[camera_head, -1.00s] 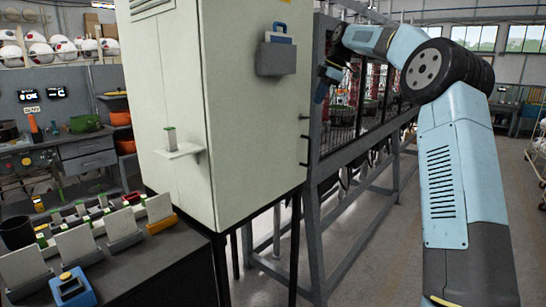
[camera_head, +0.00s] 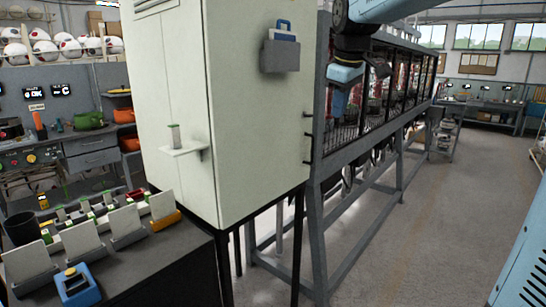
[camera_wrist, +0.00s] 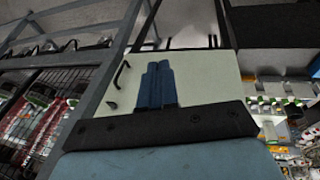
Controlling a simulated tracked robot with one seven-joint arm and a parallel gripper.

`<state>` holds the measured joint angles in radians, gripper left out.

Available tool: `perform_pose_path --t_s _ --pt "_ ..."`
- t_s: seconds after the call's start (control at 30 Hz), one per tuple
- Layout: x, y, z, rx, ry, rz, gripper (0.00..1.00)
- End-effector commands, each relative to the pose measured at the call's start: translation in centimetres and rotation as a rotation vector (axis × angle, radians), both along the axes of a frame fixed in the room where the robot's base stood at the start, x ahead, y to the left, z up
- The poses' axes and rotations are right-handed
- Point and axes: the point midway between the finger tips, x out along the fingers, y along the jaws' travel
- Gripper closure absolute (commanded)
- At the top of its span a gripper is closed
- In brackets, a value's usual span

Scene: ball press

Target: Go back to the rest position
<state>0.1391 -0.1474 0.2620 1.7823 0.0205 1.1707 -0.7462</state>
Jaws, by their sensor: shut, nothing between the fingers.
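My gripper shows in the wrist view (camera_wrist: 158,68) as two blue fingers side by side, touching, with nothing between them. They extend from a dark bar and a light blue housing. In the head view my light blue wrist hangs below my forearm at the top centre, in front of the barred frame (camera_head: 362,158) and right of the pale cabinet (camera_head: 255,130). In the wrist view the cabinet (camera_wrist: 205,85) lies behind the fingers, apart as far as I can tell.
A grey holder (camera_head: 281,57) with a blue-handled item and a small shelf (camera_head: 185,151) are on the cabinet. A dark table (camera_head: 165,262) at lower left bears several card stands and a blue device (camera_head: 75,287). Open floor (camera_head: 430,235) lies to the right.

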Motion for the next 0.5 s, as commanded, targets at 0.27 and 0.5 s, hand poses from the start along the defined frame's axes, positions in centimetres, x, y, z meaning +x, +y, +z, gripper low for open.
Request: perform_pose_path --t_s 0.27,0.5 --pt "-8.9 -2.7 -2.9 0.063 -0.056 -0.277 1.00" --pt "-16.2 -5.1 -6.9 0.156 -0.101 -0.512 1.00"
